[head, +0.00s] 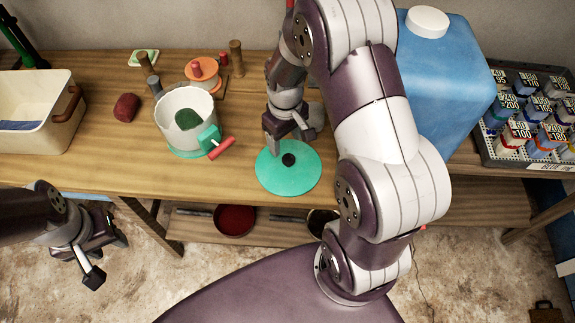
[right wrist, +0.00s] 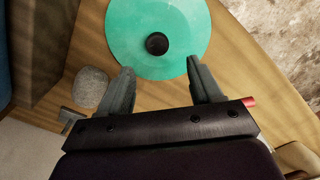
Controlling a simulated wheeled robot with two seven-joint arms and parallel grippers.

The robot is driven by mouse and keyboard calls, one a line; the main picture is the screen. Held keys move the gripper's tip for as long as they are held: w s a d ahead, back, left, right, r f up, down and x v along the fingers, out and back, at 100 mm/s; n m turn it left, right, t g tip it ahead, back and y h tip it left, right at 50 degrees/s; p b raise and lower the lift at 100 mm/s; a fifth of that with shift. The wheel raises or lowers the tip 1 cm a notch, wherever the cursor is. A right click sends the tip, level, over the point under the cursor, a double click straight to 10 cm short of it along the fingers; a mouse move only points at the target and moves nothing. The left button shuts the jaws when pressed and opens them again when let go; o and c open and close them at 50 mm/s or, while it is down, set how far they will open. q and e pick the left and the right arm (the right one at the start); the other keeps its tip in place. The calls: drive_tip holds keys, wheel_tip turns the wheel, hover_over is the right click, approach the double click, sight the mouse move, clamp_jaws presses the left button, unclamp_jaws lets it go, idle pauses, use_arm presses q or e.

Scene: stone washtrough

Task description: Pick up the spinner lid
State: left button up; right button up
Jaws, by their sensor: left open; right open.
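The spinner lid is a flat green disc (head: 270,178) with a dark round knob at its centre. It lies at the front edge of the wooden table in the head view. It also shows in the right wrist view (right wrist: 180,22), with the knob between and beyond the fingertips. My right gripper (head: 275,138) is open just behind the lid; its fingers (right wrist: 162,82) reach to the lid's near rim in the right wrist view. Whether they touch it I cannot tell. My left gripper (head: 105,258) is open and empty, low in front of the table at the left.
A white spinner bowl (head: 178,105) with a green base and red-handled crank stands left of the lid. A cream basin (head: 50,125) is at the far left, a red stone-like object (head: 126,107) near it. A blue container (head: 445,80) and a bottle rack (head: 525,160) stand right.

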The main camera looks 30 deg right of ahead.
sight(288, 158)
drive_tip(key=f, duration=0.8)
drive_tip(key=shift+s+d+f, duration=0.1)
drive_tip(key=shift+s+d, duration=0.05)
drive_tip(key=shift+s, duration=0.25)
drive_tip(key=shift+d+f, duration=0.1)
drive_tip(key=shift+f, duration=0.1)
drive_tip(key=c, duration=1.1)
